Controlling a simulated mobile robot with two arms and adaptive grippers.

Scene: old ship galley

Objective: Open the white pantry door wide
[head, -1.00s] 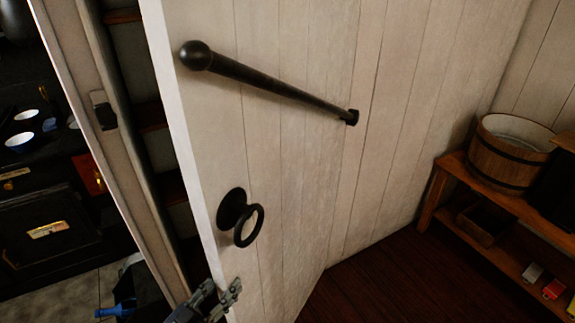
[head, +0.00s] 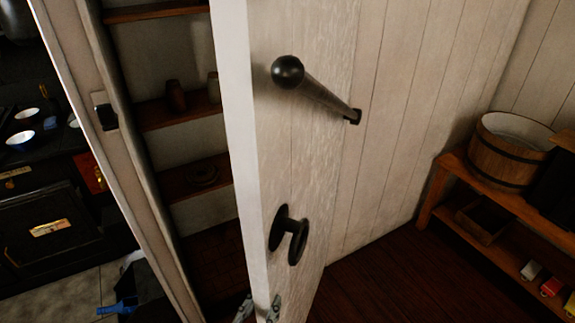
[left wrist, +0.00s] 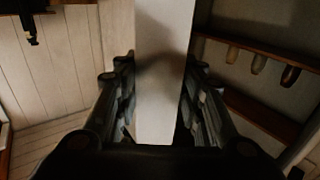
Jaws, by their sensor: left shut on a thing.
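The white pantry door (head: 320,160) stands partly open in the head view, with its free edge facing me. My left gripper (head: 258,309) is at the bottom of the view, low on the free edge, with one finger on each face. In the left wrist view, the door's edge (left wrist: 163,70) runs between the fingers of my left gripper (left wrist: 160,110), which is shut on it. My right gripper is out of view.
Pantry shelves (head: 180,112) with a few small jars show left of the door, beside the door frame (head: 115,150). A dark stove (head: 50,235) is farther left. At right, a wooden bench (head: 480,205) holds a wooden tub (head: 505,160). Dark floor between door and bench is clear.

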